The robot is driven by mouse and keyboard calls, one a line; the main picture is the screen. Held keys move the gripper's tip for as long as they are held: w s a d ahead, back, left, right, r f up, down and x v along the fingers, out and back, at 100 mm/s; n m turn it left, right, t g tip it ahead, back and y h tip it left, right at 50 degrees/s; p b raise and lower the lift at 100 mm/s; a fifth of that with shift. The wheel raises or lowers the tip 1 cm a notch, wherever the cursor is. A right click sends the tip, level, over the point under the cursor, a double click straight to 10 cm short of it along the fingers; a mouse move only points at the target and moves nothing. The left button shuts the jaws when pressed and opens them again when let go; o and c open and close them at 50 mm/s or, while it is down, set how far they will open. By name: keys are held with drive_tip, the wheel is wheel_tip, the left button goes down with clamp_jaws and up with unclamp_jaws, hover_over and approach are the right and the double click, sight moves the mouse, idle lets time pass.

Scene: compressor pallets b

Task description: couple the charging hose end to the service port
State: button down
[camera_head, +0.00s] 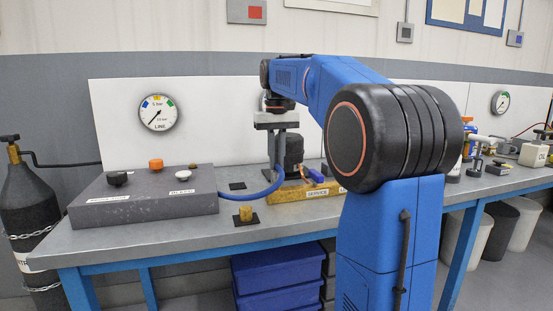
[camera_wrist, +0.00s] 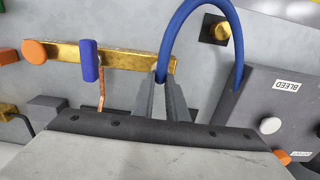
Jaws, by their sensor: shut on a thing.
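My gripper (camera_head: 277,172) points down over the left part of the brass service block (camera_head: 320,192), which carries a SERVICE label. In the wrist view its fingers (camera_wrist: 163,92) are shut on the end of the blue charging hose (camera_wrist: 166,38), beside the brass block (camera_wrist: 130,57). The hose (camera_head: 262,191) loops left toward the grey panel box. The jaws hide most of the hose end. The service port is hidden, and I cannot tell whether the hose end touches it. A blue handle (camera_wrist: 90,60) and a copper tube (camera_wrist: 101,95) are on the block.
The grey panel box (camera_head: 145,205) has a BLEED label, an orange knob (camera_head: 156,164) and other knobs. A brass fitting (camera_head: 246,214) stands on a dark pad in front. A dark compressor (camera_head: 294,150) stands behind the block. A gas cylinder (camera_head: 30,210) stands left of the bench.

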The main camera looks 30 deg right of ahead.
drive_tip(key=shift+f, duration=0.25)
drive_tip(key=c, duration=1.7)
unclamp_jaws()
drive_tip(key=shift+o, duration=0.2)
